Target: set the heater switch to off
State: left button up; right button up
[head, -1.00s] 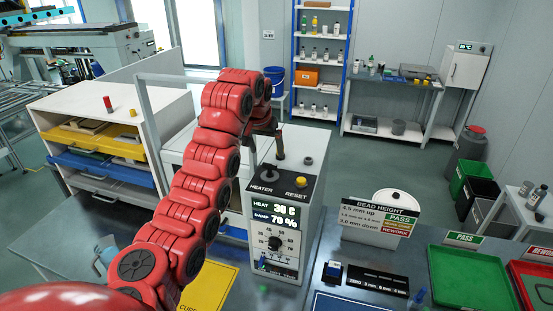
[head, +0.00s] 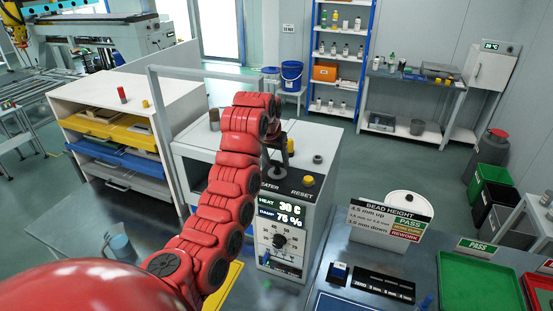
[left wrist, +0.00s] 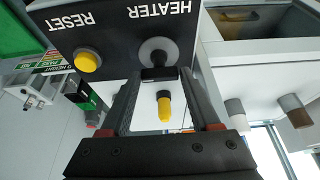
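The white heater unit (head: 325,192) stands on the bench, with a black top panel and a display reading 30 C and 75 %. In the left wrist view the heater switch (left wrist: 157,55) has a round grey base and a black handle, beside the upside-down HEATER label. My left gripper also shows there (left wrist: 160,98), its fingers apart on either side of the handle; contact is unclear. A yellow-tipped peg (left wrist: 165,108) shows between the fingers. My right gripper is not in view.
The yellow RESET button (head: 309,181) is beside the switch; it also shows in the left wrist view (left wrist: 88,61). A bead height sign (head: 391,219) and green tray (head: 480,285) stand to the right.

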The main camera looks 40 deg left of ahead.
pick_arm(q)
jog(key=c, duration=0.9)
jog(key=shift+o, duration=0.2)
